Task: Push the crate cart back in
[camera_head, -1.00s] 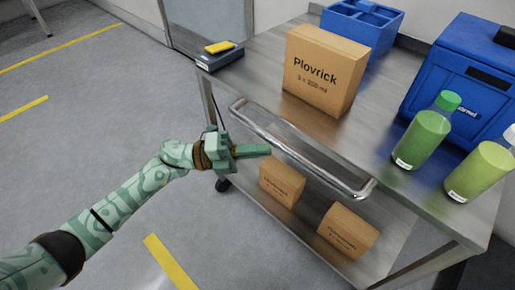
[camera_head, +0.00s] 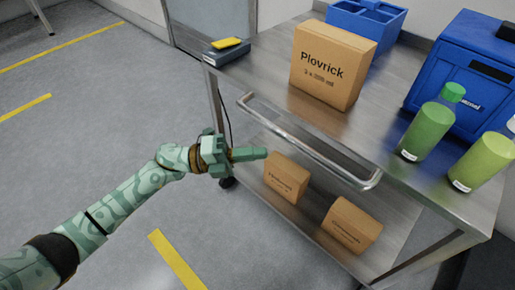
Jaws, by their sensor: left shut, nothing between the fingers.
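The crate cart (camera_head: 392,158) is a steel two-shelf trolley with a bar handle (camera_head: 300,136) along its near side. A large Plovrick box (camera_head: 328,68) stands on its top. Two smaller cardboard boxes, one left (camera_head: 286,178) and one right (camera_head: 350,226), sit on the lower shelf. My left gripper (camera_head: 262,154) is shut and empty. In the picture its fingertips lie just below the left half of the handle; I cannot tell whether they touch the cart. My right gripper is not in view.
Two green bottles, one at the left (camera_head: 426,132) and one at the right (camera_head: 482,163), stand on the top near a blue cooler (camera_head: 458,75). A blue crate (camera_head: 364,22) is at the back. A scanner-like device (camera_head: 226,52) sits at the left corner. Floor at left is clear.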

